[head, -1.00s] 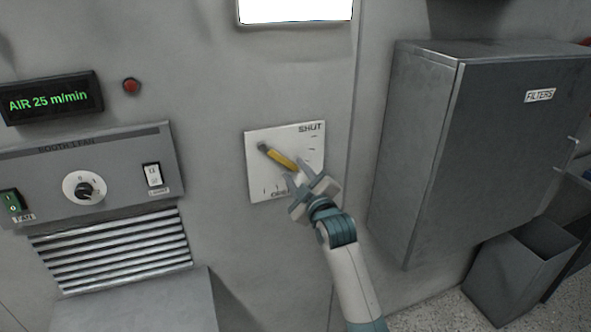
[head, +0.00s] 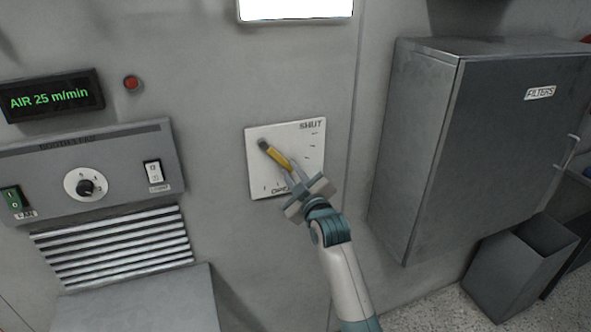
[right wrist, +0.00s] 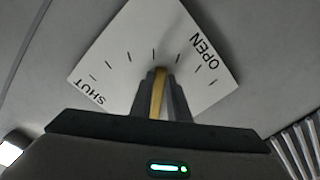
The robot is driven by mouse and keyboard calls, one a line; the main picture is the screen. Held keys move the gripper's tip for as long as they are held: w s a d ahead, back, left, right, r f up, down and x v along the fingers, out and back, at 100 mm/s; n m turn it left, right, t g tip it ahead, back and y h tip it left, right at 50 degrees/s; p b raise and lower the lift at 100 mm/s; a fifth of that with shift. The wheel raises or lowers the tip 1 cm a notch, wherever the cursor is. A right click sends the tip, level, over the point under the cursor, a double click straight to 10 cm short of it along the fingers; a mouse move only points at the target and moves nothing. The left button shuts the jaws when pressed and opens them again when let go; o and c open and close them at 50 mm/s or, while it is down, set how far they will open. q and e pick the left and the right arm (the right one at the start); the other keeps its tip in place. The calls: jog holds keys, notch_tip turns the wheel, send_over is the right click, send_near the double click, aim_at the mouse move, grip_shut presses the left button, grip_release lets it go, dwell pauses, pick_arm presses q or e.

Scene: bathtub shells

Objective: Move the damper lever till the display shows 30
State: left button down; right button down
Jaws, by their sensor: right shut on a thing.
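The damper lever (head: 277,156) is a yellow bar on a white dial plate (head: 258,177) marked SHUT at the top and OPEN at the bottom. It slants down to the right from its pivot, between the two marks. My right gripper (head: 293,172) is shut on the lever's outer part. In the right wrist view the yellow lever (right wrist: 158,92) stands between the two dark fingers (right wrist: 160,100), with tick marks around it on the plate (right wrist: 130,45). The display (head: 50,98) reads AIR 25 m/min in green. My left gripper is not in view.
A red button (head: 131,82) is beside the display. A grey FILTERS cabinet (head: 430,140) juts out at right, above a bin (head: 510,275).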

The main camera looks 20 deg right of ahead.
jog(key=c, duration=1.7)
grip_release()
jog(key=shift+f, duration=0.1)
jog(key=shift+s, duration=0.5)
jog(key=s+b, duration=0.1)
jog(key=s, duration=0.4)
jog(key=s+b, duration=0.2)
jog(key=s, duration=0.4)
jog(key=s+b, duration=0.1)
jog(key=s, duration=0.4)
jog(key=shift+s+d, duration=0.15)
jog(key=shift+d, duration=0.1)
